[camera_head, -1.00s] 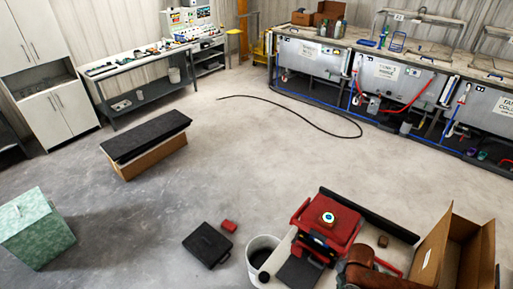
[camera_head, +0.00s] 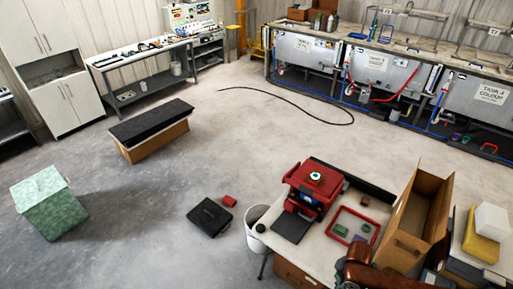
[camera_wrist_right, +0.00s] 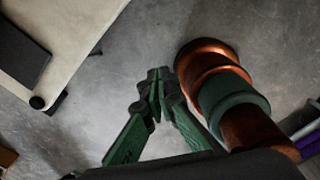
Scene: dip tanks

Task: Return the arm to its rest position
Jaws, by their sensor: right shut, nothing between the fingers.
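My right gripper (camera_wrist_right: 158,90) shows in the right wrist view with its green fingers together and nothing between them. It is over the grey concrete floor, apart from the table corner (camera_wrist_right: 85,50) at upper left. A copper-brown arm link of mine with a green band stands beside it. In the head view a brown part of my arm shows at the bottom right, in front of the table (camera_head: 325,255); no gripper is visible there. My left gripper is in neither view.
A black case (camera_head: 209,217) lies on the floor.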

